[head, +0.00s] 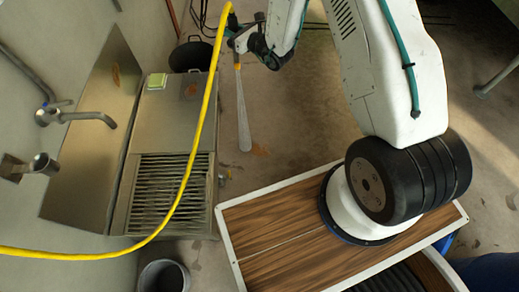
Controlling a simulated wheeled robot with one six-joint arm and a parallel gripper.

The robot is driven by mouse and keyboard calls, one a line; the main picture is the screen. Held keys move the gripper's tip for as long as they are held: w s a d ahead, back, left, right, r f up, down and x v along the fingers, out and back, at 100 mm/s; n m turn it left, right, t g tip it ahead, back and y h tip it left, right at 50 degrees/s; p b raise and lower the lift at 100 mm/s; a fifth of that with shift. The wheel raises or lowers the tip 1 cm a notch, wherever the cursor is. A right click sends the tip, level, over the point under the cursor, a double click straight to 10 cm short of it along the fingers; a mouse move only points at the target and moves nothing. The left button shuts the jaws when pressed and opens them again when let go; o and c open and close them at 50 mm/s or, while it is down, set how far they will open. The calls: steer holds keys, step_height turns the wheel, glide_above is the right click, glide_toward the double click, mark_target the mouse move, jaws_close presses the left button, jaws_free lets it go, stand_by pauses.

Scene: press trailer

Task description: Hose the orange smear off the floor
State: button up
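An orange smear (260,150) lies on the concrete floor, right of the steel sink unit and above the wooden deck in the picture. My gripper (243,42) is near the top centre and appears shut on the hose nozzle (238,66); its fingers are small and partly hidden. The yellow hose (205,110) curves from the left edge up to the gripper. A pale water jet (243,115) runs from the nozzle toward the floor. Its lower end is just left of the smear, close to its edge.
The steel sink unit (170,125) with a grate stands left, under a wall tap (90,118). Orange marks show on the backsplash (116,77) and steel top (190,90). A black pot (190,55) and a grey bucket (164,276) stand nearby. Floor around the smear is clear.

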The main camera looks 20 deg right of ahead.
steer(key=shift+d, duration=0.1)
steer(key=s+d, duration=0.7)
steer(key=d, duration=0.4)
steer(key=shift+s+d, duration=0.2)
steer(key=shift+s, duration=0.05)
stand_by(1.1)
stand_by(1.5)
steer(key=a, duration=0.1)
steer(key=s+a, duration=0.1)
steer(key=a, duration=0.1)
steer(key=s+a, duration=0.1)
steer(key=shift+s+a, duration=0.15)
stand_by(0.5)
steer(key=shift+w, duration=0.2)
stand_by(1.3)
steer(key=shift+x, duration=2.25)
